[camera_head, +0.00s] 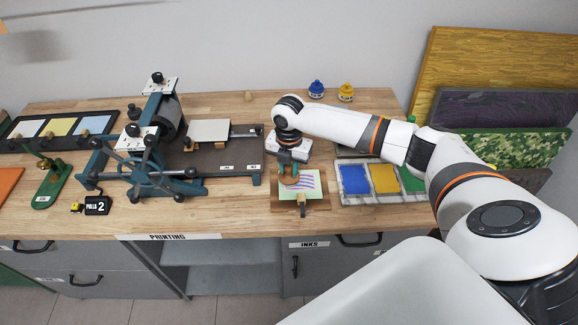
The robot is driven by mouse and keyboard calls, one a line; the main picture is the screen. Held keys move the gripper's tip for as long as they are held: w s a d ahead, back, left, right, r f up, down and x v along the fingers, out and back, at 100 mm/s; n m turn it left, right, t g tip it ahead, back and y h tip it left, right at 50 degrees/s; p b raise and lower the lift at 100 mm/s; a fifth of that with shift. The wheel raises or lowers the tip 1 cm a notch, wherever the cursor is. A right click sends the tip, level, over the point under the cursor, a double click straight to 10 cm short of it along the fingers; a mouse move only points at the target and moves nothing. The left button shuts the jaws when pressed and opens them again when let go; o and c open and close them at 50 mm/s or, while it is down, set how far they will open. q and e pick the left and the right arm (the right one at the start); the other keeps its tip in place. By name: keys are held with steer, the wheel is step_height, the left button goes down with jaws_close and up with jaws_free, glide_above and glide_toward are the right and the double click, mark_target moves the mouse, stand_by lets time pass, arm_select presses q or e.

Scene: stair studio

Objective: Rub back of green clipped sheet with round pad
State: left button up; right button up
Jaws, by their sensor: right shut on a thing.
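A pale sheet with a green edge and purple wavy streaks (312,183) lies on a small wooden board (284,205) near the table's front edge. A small clip (301,199) sits at the sheet's front edge. My right gripper (289,170) points down over the sheet's left part. It is shut on the round pad (289,180), a brownish piece mostly hidden by the fingers. The pad is at the sheet's surface; I cannot tell whether it touches. My left gripper is out of view.
A tray with blue, yellow and green ink panels (353,180) stands just right of the board. A blue press with a spoked wheel (150,172) and flat bed (225,170) stands to the left. Ink bottles (316,88) stand at the back. Large boards (490,75) lean at the right.

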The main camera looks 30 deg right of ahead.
steer(key=shift+f, duration=0.45)
stand_by(0.5)
steer(key=shift+d, duration=0.1)
steer(key=shift+s+d+p, duration=0.4)
steer(key=shift+s+d, duration=0.1)
steer(key=shift+d, duration=0.2)
steer(key=shift+s+d+p, duration=0.4)
steer(key=shift+s+d, duration=0.1)
steer(key=shift+d, duration=0.2)
steer(key=shift+s+d, duration=0.15)
steer(key=shift+d, duration=0.15)
steer(key=shift+d, duration=0.15)
steer(key=shift+s+d+p, duration=0.45)
steer(key=shift+s+d, duration=0.05)
steer(key=shift+d, duration=0.1)
steer(key=shift+w+a, duration=0.5)
steer(key=shift+a, duration=0.3)
steer(key=shift+w+a, duration=0.5)
steer(key=shift+a, duration=0.25)
steer(key=shift+w+a, duration=0.65)
steer(key=shift+a, duration=0.35)
steer(key=shift+s+d+p, duration=0.6)
steer(key=shift+d+p, duration=0.05)
steer(key=shift+d, duration=0.25)
